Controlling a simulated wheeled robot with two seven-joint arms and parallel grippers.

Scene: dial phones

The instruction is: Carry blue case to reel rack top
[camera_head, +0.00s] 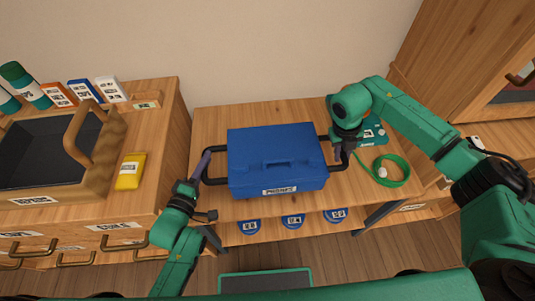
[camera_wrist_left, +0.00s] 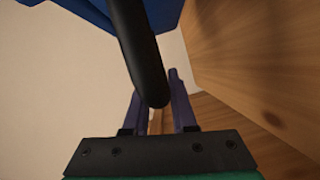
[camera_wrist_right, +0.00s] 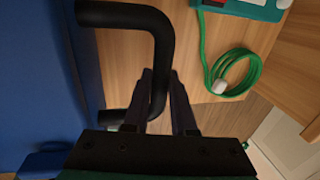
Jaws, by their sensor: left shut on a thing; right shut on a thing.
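The blue case (camera_head: 273,155), level and labelled at its front, is over the wooden reel rack top (camera_head: 212,123). I cannot tell whether it touches the top. My left gripper (camera_head: 203,166) is shut on the case's left black handle, which also shows in the left wrist view (camera_wrist_left: 140,45). My right gripper (camera_head: 343,152) is shut on the right black handle, clearer in the right wrist view (camera_wrist_right: 158,50). The case hides the middle of the rack top. Blue labelled reels (camera_head: 292,222) show below the rack's front edge.
A green coiled cord (camera_head: 406,172) and a teal phone (camera_head: 374,136) lie to the right of the case. A wooden drawer cabinet (camera_head: 165,115) on the left bears a carrier tray (camera_head: 97,178), a yellow packet (camera_head: 130,171) and several boxes. A wooden cabinet (camera_head: 440,50) stands at the right.

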